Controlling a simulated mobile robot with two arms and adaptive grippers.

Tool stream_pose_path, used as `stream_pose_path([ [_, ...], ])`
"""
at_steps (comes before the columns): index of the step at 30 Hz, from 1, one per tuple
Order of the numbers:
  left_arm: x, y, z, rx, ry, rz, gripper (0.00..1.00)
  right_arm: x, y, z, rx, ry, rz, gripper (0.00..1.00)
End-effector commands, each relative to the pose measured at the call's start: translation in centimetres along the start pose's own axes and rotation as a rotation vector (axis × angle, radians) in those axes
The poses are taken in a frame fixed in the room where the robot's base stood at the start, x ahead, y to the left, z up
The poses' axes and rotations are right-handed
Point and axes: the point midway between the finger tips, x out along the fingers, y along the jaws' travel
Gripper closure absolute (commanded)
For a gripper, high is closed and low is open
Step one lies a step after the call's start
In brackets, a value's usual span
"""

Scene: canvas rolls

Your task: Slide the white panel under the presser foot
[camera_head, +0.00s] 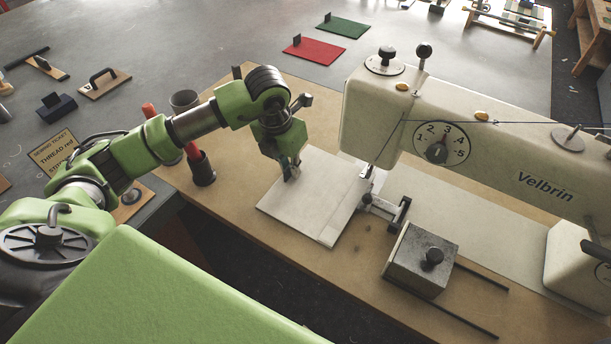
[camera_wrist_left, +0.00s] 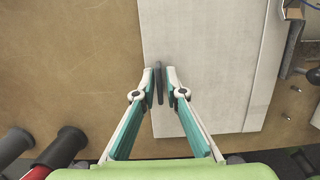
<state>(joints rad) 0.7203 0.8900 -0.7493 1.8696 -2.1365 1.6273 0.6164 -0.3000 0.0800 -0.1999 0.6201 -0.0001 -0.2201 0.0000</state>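The white panel (camera_head: 300,215) lies flat on the brown table, left of the sewing machine's needle end. A paler strip runs along its right side in the left wrist view (camera_wrist_left: 225,60). A dark upright tab (camera_wrist_left: 159,83) stands on the panel. My left gripper (camera_head: 291,176) is low over the panel; in the left wrist view (camera_wrist_left: 160,78) its fingers stand either side of the tab, with narrow gaps showing. The presser foot (camera_head: 367,171) is by the panel's far right corner; whether any panel is beneath it cannot be told. My right gripper is not in view.
The cream sewing machine (camera_head: 480,150) fills the right. A metal guide (camera_head: 388,208) and a grey block with a black knob (camera_head: 421,262) stand right of the panel. Dark cups (camera_head: 202,170) stand at left. Red (camera_head: 314,51) and green (camera_head: 343,27) panels lie behind.

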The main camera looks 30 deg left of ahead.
Motion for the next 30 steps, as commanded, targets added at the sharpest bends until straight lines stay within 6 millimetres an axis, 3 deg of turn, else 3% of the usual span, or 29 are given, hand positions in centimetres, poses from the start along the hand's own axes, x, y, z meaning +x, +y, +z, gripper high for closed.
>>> stream_pose_path([
  [22,-3.7,0.0,0.8,0.0,-0.001,0.0,0.89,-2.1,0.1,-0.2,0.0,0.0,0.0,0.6],
  [30,-4.0,0.0,0.8,-0.001,-0.001,0.0,0.89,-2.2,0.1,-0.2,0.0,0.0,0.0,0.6],
])
